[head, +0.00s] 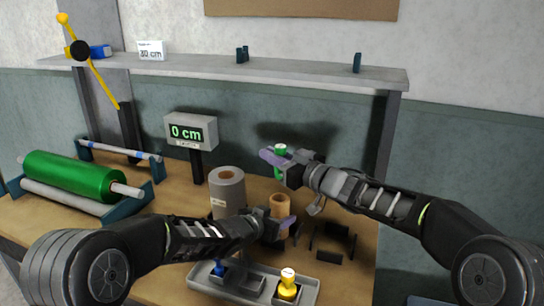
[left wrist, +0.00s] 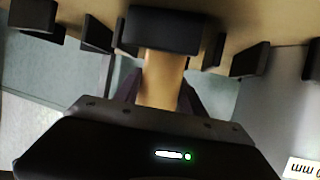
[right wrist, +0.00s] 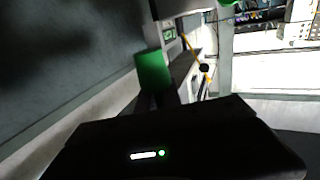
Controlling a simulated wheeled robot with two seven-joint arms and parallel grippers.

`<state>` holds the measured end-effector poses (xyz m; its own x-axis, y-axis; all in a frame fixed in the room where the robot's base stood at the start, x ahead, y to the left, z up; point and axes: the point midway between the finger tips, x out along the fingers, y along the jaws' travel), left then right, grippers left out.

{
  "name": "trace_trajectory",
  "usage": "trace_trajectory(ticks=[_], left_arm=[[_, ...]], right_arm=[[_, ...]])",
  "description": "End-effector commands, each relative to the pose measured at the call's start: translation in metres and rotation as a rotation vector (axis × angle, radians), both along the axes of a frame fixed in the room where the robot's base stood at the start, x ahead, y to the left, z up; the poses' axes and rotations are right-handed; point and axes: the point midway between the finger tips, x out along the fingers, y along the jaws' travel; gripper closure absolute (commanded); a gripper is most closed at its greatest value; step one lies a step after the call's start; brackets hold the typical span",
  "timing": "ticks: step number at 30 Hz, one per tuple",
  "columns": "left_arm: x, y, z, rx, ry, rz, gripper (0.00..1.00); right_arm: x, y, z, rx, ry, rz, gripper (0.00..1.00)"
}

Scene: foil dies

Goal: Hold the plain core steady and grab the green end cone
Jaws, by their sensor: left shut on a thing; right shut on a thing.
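The plain core (head: 281,203) is a tan hollow tube standing upright near the middle of the bench. My left gripper (head: 279,225) is shut on its side, low down; the core also shows between the fingers in the left wrist view (left wrist: 163,78). The green end cone (head: 280,149) is held up in my right gripper (head: 279,162), behind and above the core and apart from it. In the right wrist view the green cone (right wrist: 152,70) stands beyond the gripper body. The fingers partly hide the cone.
A grey tray (head: 245,284) in front holds a yellow cone (head: 287,285) and a blue piece (head: 218,268). A grey roll (head: 228,192) stands left of the core. Dark brackets (head: 332,243) sit right of it. A green foil roll (head: 75,177) and a 0 cm display (head: 188,132) are further left.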

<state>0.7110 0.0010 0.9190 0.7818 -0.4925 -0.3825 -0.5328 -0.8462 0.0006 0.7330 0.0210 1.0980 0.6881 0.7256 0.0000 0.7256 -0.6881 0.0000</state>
Motion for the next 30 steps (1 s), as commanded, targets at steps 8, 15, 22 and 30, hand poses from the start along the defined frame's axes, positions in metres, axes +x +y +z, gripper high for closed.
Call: trace_trajectory(ticks=[8, 15, 22, 30], left_arm=[[0.0, 0.0, 0.0, 0.0, 0.0, 0.0, 0.39], [0.0, 0.0, 0.0, 0.0, 0.0, 0.0, 0.27], [-0.001, 0.001, 0.001, 0.0, 0.0, 0.0, 0.27], [-0.026, 0.017, 0.014, -0.001, -0.001, 0.001, 0.27]], right_arm=[[0.0, 0.0, 0.0, 0.0, 0.0, 0.0, 1.0], [0.0, 0.0, 0.0, 0.0, 0.0, 0.0, 1.0], [0.0, 0.0, 0.0, 0.001, -0.001, 0.0, 1.0], [0.0, 0.0, 0.0, 0.001, -0.001, 0.0, 1.0]])
